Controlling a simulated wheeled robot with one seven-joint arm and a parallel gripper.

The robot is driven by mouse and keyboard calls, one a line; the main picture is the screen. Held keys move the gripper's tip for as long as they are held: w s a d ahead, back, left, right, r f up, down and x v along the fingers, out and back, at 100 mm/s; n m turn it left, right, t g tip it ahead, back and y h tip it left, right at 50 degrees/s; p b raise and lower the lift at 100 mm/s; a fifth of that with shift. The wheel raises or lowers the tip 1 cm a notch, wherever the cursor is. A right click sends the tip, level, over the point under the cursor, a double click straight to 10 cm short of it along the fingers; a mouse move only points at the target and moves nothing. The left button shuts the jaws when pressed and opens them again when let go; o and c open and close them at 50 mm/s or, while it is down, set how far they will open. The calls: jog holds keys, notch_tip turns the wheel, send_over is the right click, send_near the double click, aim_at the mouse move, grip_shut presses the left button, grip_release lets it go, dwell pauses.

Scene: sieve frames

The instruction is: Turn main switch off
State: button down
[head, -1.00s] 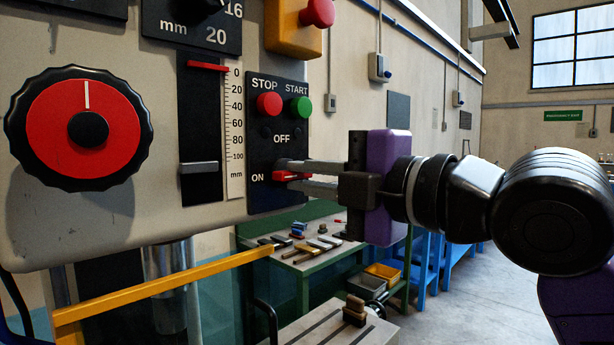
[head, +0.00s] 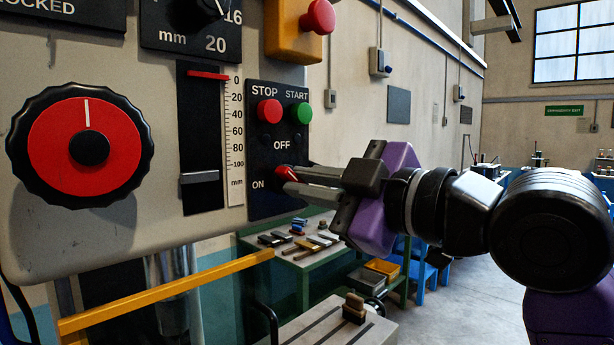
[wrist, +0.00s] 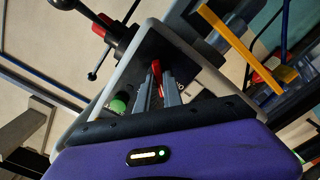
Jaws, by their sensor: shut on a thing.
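The main switch (head: 285,172) is a red handle low on the black switch plate (head: 256,200), between the OFF label above and the ON label at lower left. It stands tilted, clear of level. My gripper (head: 290,180) comes in from the right with its body rolled, and its grey fingers are shut on the red handle. In the wrist view, the red handle (wrist: 156,70) shows between the fingertips (wrist: 157,86). The fingers hide part of the handle and its pivot.
Just above are the red STOP button (head: 270,111) and green START button (head: 301,113). A red emergency button (head: 318,16) sits on an orange box. A large red dial (head: 60,150) is at left, and a yellow bar (head: 165,289) runs below.

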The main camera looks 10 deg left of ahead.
jog(key=shift+f+m+p, duration=0.1)
jog(key=shift+m+p, duration=2.5)
jog(key=shift+m, duration=2.3)
jog(key=c, duration=1.5)
grip_release()
jog(key=shift+d, duration=0.1)
jog(key=b+v, duration=0.2)
jog(key=v, duration=0.5)
jog(key=shift+s+d, duration=0.3)
